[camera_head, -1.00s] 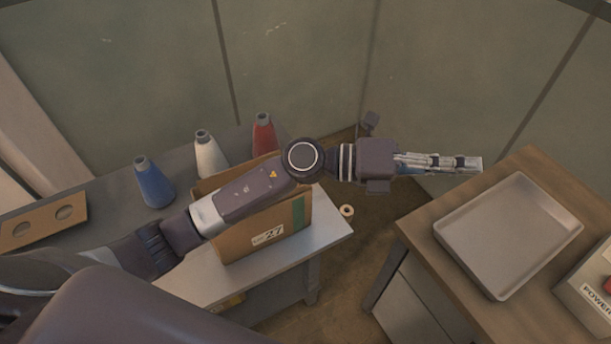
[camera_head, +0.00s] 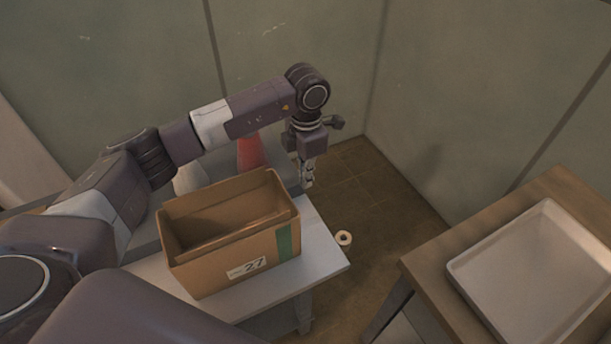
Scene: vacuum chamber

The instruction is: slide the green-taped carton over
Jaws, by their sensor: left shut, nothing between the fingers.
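The carton (camera_head: 213,264) is an open-topped brown cardboard box with a strip of green tape (camera_head: 284,242) at its right front corner and a label reading 27. It stands upright on the light-topped table (camera_head: 318,262), near its right end. My left gripper (camera_head: 307,182) is shut and empty, pointing down just beyond the carton's far right corner. I cannot tell whether it touches the carton. My right gripper is not in view.
A red cone (camera_head: 250,152) and a white cone (camera_head: 189,178) stand behind the carton, partly hidden by my left arm. A tape roll (camera_head: 344,238) lies on the floor. A wooden desk (camera_head: 436,283) with a grey tray (camera_head: 470,279) stands at right, across a floor gap.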

